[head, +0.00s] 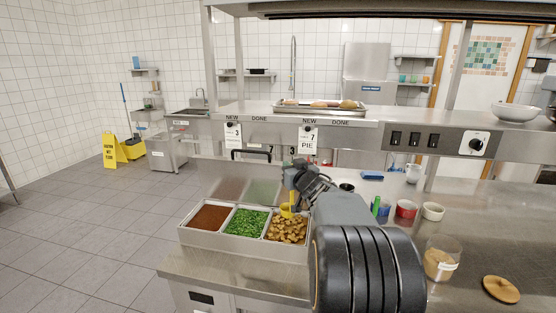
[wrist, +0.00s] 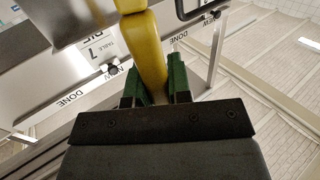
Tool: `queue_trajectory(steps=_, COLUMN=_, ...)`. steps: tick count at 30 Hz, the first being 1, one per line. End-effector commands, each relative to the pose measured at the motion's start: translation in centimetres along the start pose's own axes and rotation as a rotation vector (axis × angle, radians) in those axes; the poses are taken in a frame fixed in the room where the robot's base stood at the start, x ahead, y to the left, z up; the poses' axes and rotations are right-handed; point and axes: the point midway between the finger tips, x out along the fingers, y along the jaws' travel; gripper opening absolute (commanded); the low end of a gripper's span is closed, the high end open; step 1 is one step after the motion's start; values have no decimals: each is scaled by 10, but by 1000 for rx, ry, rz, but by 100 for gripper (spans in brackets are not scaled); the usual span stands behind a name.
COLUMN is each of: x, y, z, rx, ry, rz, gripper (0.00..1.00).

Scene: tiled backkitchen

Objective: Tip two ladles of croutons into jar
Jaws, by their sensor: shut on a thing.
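My gripper (head: 296,190) is shut on the yellow ladle (head: 287,211), over the right compartment of the food tray. In the wrist view the green fingertips (wrist: 155,88) grip the yellow handle (wrist: 146,50) from both sides. The ladle's lower end is at the croutons (head: 288,231); I cannot tell whether its bowl holds any. A clear glass jar (head: 441,258) stands on the counter at the right, with tan contents low inside and no lid on. A round wooden lid (head: 501,289) lies to its right.
The steel tray (head: 243,245) also holds brown crumbs (head: 209,217) and chopped greens (head: 246,222). A red cup (head: 405,209) and a white cup (head: 433,211) stand behind the jar. An overhead shelf (head: 385,125) with hanging tickets (head: 308,140) runs behind the tray.

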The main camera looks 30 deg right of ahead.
Motion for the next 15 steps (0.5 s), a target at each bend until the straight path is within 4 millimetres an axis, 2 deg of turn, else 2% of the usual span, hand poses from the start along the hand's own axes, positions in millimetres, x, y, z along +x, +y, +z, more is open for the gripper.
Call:
queue_trajectory(steps=8, x=-1, y=4, z=6, rx=0, ry=1, rz=6, gripper=0)
queue_trajectory(steps=15, x=0, y=2, z=24, rx=0, ry=1, rz=4, gripper=0)
